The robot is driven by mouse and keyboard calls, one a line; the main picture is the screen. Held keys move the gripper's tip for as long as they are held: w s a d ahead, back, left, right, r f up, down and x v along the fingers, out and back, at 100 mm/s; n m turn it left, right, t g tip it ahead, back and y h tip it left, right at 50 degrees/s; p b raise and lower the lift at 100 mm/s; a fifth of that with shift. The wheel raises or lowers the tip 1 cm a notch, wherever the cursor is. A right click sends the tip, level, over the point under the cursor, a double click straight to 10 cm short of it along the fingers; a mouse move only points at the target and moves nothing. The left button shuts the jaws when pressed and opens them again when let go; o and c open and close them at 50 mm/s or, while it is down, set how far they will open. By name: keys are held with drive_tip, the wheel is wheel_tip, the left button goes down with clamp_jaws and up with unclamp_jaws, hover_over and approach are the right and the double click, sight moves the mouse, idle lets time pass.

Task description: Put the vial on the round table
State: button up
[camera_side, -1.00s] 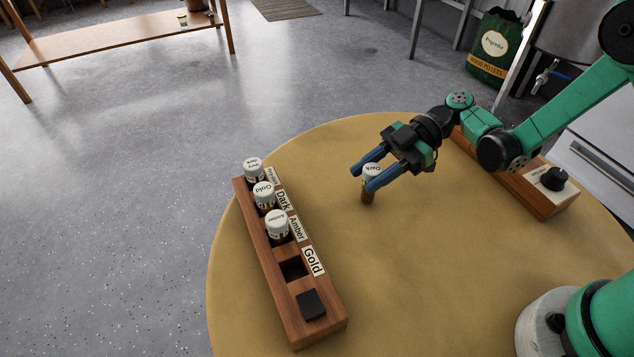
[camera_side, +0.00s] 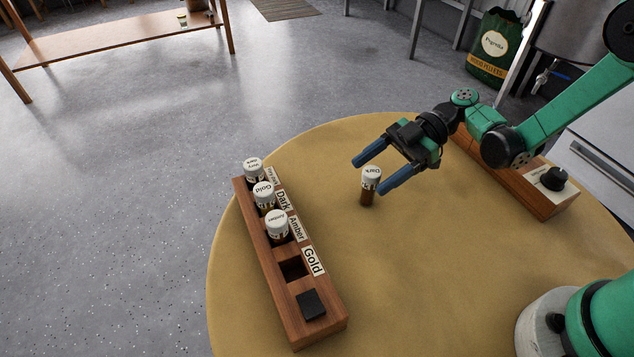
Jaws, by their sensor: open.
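A vial (camera_side: 369,188) with a white cap labelled "Dark" and a brown body stands upright on the round table (camera_side: 420,270). My gripper (camera_side: 370,176) is open, its two blue fingers spread wide on either side of the vial as seen here. I cannot tell whether either finger touches it; a gap shows on both sides. Nothing is held.
A wooden rack (camera_side: 262,257) at the table's left holds several capped vials, with an empty square slot and a black block (camera_side: 311,304) at its near end. A second wooden block with a black knob (camera_side: 553,179) lies at right.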

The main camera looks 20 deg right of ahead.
drive_tip(key=v, duration=0.5)
drive_tip(key=shift+d+r, duration=0.15)
drive_tip(key=shift+d, duration=0.15)
drive_tip(key=shift+w+d+r, duration=0.1)
drive_tip(key=shift+d+r, duration=0.1)
drive_tip(key=s+d+r+m+t+h, duration=0.2)
drive_tip(key=m+h, duration=0.4)
drive_tip(key=m, duration=0.3)
drive_tip(key=s+d+r+m+t+h, duration=0.2)
drive_tip(key=s+r+m+t+h, duration=0.2)
drive_tip(key=m, duration=0.5)
drive_tip(key=t+h, duration=0.2)
drive_tip(key=h, duration=0.1)
drive_tip(key=shift+s+r+m+h, duration=0.2)
drive_tip(key=shift+r+m+h, duration=0.1)
drive_tip(key=shift+r+m, duration=0.1)
